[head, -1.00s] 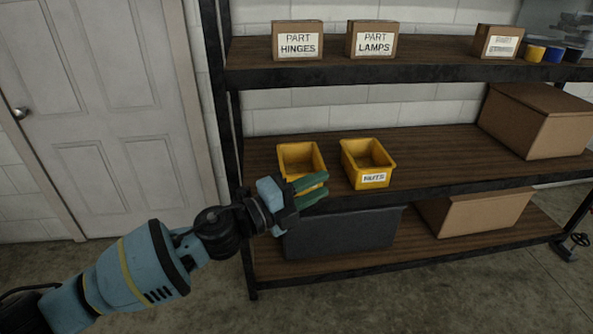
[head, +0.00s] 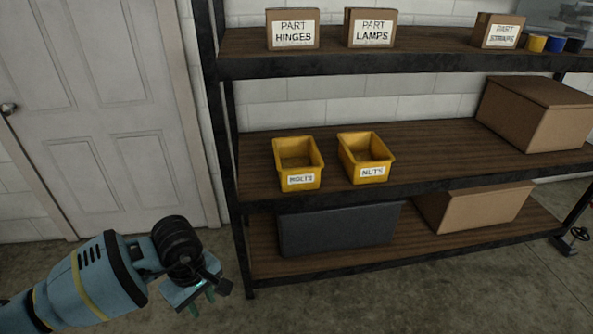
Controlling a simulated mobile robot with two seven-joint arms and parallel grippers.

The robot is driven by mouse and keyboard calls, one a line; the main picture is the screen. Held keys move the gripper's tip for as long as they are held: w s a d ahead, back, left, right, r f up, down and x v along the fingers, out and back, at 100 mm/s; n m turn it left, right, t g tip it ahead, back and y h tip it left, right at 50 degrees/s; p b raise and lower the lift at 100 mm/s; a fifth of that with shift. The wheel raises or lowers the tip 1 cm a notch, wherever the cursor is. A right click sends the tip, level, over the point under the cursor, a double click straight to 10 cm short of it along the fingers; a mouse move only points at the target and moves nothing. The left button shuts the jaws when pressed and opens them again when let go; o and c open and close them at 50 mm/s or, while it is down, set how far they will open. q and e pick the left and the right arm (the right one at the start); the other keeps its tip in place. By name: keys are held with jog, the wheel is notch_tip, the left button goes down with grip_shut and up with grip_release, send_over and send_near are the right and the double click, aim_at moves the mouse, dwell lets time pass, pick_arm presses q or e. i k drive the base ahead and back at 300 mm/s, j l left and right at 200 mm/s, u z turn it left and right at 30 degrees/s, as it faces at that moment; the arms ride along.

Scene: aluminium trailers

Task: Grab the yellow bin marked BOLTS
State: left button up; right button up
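The yellow bin marked BOLTS (head: 299,166) stands upright on the middle wooden shelf near its left end, with its white label facing me. It looks empty. My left gripper (head: 201,300) is low in front of the rack's left post, below and left of the bin and well apart from it. It points downward, with its two green fingers spread and nothing seen between them. My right gripper is not in view.
A matching yellow bin marked NUTS (head: 365,160) stands just right of the BOLTS bin, with a small gap. A dark grey bin (head: 338,229) is on the bottom shelf. A cardboard box (head: 535,115) stands far right.

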aim_at(299, 161)
jog(key=i+j+z, duration=0.1)
jog(key=i+j, duration=0.45)
jog(key=i, duration=0.2)
jog(key=i+j, duration=0.6)
jog(key=i, duration=0.15)
jog(key=i+j+z, duration=0.1)
jog(key=z, duration=0.35)
jog(key=i+j+z, duration=0.2)
jog(key=z, duration=0.25)
jog(key=i+j+z, duration=0.1)
jog(key=z, duration=0.35)
jog(key=j, duration=0.1)
